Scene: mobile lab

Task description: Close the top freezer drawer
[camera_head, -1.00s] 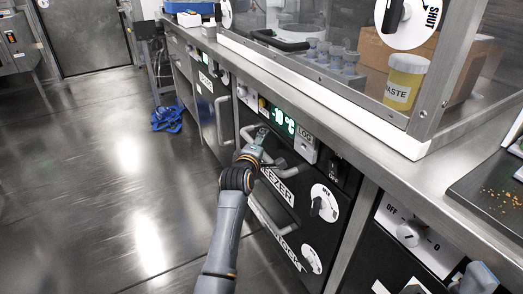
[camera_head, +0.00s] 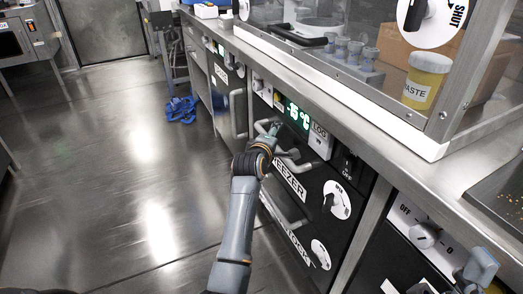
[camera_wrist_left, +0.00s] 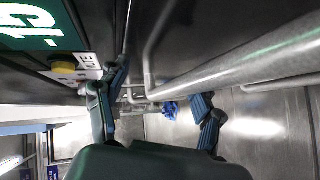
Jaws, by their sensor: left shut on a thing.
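The freezer is a dark cabinet front with a green temperature display (camera_head: 298,116) and a white FREEZER label (camera_head: 289,181). The top drawer's metal bar handle (camera_head: 293,160) is just above the label. The contact itself is partly hidden. I cannot tell how far the drawer stands out.
A lower handle (camera_head: 280,211) and round dials (camera_head: 337,200) are on the same front. A steel counter (camera_head: 370,128) with a glass enclosure overhangs it. A blue coiled item (camera_head: 181,109) lies on the floor. The floor at left is clear.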

